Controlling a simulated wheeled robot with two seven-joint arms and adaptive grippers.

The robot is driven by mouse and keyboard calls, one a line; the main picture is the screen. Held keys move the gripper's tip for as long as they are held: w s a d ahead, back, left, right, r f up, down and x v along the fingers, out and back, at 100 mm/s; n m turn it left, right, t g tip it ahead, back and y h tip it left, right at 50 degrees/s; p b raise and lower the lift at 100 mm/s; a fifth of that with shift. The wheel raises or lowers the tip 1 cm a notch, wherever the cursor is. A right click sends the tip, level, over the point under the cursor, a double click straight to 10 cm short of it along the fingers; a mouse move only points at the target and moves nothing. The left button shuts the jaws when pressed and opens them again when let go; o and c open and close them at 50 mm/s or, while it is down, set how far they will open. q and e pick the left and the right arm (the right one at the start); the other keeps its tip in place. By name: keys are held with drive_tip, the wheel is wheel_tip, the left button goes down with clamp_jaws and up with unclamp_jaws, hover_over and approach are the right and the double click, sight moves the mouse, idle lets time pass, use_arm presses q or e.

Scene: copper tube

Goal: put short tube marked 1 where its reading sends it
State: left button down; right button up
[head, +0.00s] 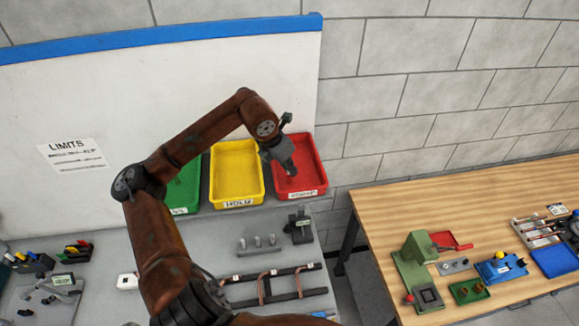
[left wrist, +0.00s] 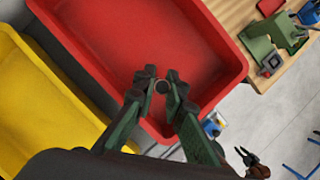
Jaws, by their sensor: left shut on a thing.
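My left gripper (head: 287,165) is over the red bin (head: 318,163) at the right end of the row, pointing down. In the left wrist view its fingers (left wrist: 160,88) are shut on a small tube (left wrist: 162,87), seen end-on as a dark round opening with a thin rim. The red bin also shows below it there (left wrist: 232,62). Any mark on the tube is hidden. In the head view I cannot make out the tube.
A yellow bin (head: 237,173) labelled HOLD stands beside the red one, then a green bin (head: 183,190) partly behind my arm. A LIMITS sheet (head: 72,152) hangs on the whiteboard. Small upright pieces (head: 257,242) and a tube rack (head: 265,290) are on the grey bench. A wooden table (head: 395,207) is at right.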

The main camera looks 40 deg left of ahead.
use_arm(q)
drive_tip(key=c, duration=2.5)
unclamp_jaws()
drive_tip(key=shift+f, duration=0.15)
drive_tip(key=shift+o, duration=2.6)
use_arm(e)
drive_tip(key=shift+w+f, duration=0.1)
drive_tip(key=shift+w, duration=0.55)
